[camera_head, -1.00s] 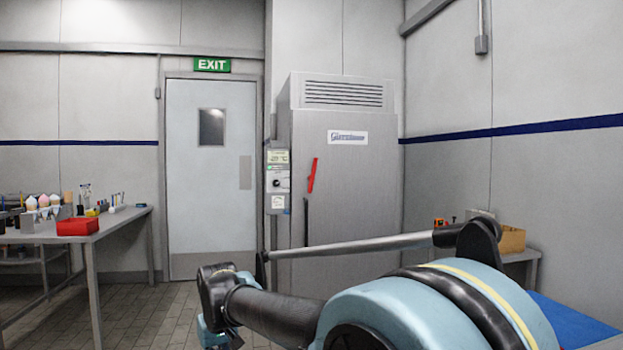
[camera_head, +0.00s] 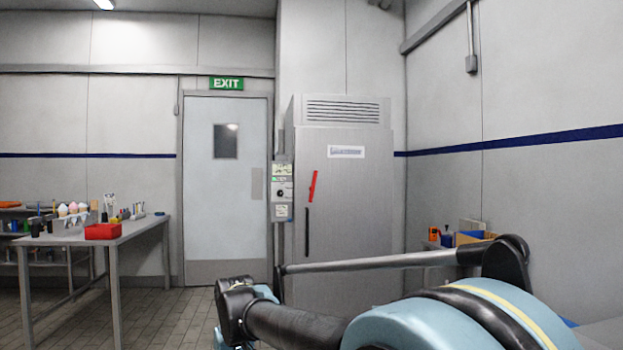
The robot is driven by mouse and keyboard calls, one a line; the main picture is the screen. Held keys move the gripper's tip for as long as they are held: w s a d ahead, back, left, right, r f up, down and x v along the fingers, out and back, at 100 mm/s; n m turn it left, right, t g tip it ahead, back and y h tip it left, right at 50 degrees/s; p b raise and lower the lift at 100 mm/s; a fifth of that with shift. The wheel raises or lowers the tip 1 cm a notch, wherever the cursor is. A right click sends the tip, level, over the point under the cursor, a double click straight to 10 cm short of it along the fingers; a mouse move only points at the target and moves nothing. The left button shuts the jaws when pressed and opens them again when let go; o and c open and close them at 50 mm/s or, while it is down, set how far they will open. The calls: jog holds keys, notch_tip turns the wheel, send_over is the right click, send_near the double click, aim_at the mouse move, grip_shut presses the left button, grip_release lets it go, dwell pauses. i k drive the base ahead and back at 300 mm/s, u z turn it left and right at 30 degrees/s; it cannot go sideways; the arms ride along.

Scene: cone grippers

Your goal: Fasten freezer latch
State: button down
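The freezer (camera_head: 350,215) is a tall grey cabinet at the middle of the view, with a vent grille on top and its door looking shut. Its red latch (camera_head: 313,186) is on the left part of the door, standing nearly upright with a slight tilt. A dark vertical handle (camera_head: 307,232) is below the latch. My arm spans the lower right of the view, well in front of the freezer. No gripper fingers can be made out, so I cannot see whether my gripper is open or shut. The lower part of the freezer is hidden behind my arm.
A control panel (camera_head: 282,192) is on the freezer's left side. A closed door (camera_head: 225,185) stands left of it. A bench with small boxes (camera_head: 470,238) is at right. The tiled floor (camera_head: 165,315) at left centre is clear.

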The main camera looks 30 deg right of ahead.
aim_at(313, 188)
jog(key=u, duration=0.1)
jog(key=i, duration=1.2)
jog(key=z, duration=0.3)
